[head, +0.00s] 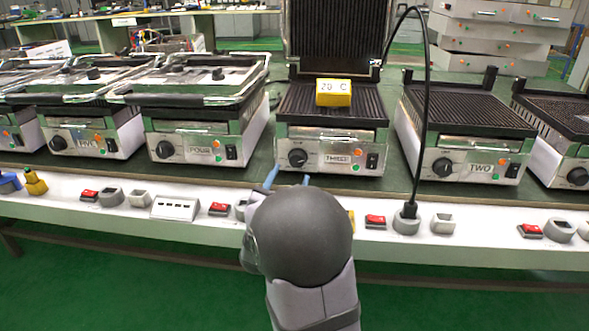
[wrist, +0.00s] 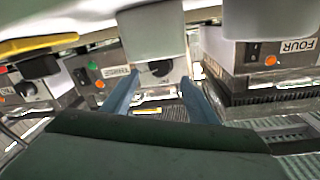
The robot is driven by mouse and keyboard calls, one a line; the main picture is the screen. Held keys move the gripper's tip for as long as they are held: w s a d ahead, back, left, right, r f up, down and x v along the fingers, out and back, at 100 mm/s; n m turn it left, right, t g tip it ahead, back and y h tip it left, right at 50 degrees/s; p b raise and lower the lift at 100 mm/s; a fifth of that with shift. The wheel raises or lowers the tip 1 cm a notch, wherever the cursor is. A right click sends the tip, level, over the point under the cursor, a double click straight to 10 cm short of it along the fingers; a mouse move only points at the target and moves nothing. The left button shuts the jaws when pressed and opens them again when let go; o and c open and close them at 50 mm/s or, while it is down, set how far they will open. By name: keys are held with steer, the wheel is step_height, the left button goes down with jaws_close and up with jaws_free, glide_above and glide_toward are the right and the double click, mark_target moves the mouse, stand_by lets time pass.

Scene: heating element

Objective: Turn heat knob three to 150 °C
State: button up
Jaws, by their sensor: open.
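The heat knob of grill three (head: 298,157) is a black round dial on the front panel, left of the "THREE" label (head: 337,159). It also shows in the wrist view (wrist: 155,70), where the picture is turned over. A yellow block reading "20 C" (head: 334,93) sits on the open grill plate. My gripper (head: 288,180) is open, its blue fingertips just below and in front of the knob in the head view. In the wrist view my gripper (wrist: 159,80) has a finger toward each side of the knob. Whether either touches it cannot be told.
Grill four (head: 200,151) stands to the left with its lid closed. Grill two (head: 475,168) stands open to the right. A black cable (head: 428,110) arches down to a socket in the white bench strip (head: 405,222). Red switches (head: 375,221) line the strip.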

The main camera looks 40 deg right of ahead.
mark_target(297, 162)
steer(key=shift+b+x, duration=0.6)
steer(key=shift+x, duration=2.5)
steer(key=c, duration=1.1)
steer(key=shift+o, duration=0.2)
